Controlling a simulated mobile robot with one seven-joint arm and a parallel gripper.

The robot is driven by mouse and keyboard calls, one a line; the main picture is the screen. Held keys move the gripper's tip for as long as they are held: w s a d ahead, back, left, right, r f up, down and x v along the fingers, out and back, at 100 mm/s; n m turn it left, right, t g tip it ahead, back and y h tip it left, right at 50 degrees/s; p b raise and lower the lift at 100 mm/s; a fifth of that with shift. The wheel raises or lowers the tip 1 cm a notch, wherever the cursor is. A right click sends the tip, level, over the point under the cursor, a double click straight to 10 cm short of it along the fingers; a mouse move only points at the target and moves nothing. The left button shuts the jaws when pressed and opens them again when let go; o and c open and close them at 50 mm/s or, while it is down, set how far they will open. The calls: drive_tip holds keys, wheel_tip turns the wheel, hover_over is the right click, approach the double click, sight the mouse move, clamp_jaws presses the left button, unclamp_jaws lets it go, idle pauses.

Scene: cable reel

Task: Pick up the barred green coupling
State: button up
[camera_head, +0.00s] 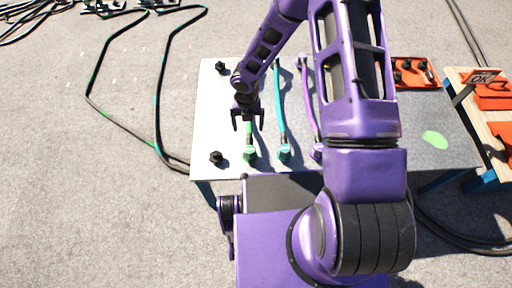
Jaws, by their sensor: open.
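A green coupling (250,155) sits at the near end of a light green cable on the grey table (212,100). Bars on it are too small to make out. A teal coupling (284,153) lies to its right, on a teal cable. A purple coupling (317,151) is further right, partly hidden by my arm. My gripper (248,124) is open, its fingers pointing down above the green cable, on the far side of the green coupling. It appears empty, and I cannot tell its exact height.
Black knobs (216,157) stand at the table's left side. An orange tray (411,72) with black parts is at the back right. A green patch (434,140) marks the right of the table. A wooden board (462,78) with orange pieces stands beyond. Cables (157,90) lie on the floor at left.

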drive_tip(key=b, duration=0.2)
hover_over(249, 148)
drive_tip(key=f, duration=1.1)
drive_tip(key=shift+s+f, duration=0.1)
drive_tip(key=shift+s, duration=0.15)
drive_tip(key=shift+w+d+f, duration=0.1)
drive_tip(key=shift+w+f, duration=0.05)
drive_tip(key=shift+f, duration=2.9)
clamp_jaws()
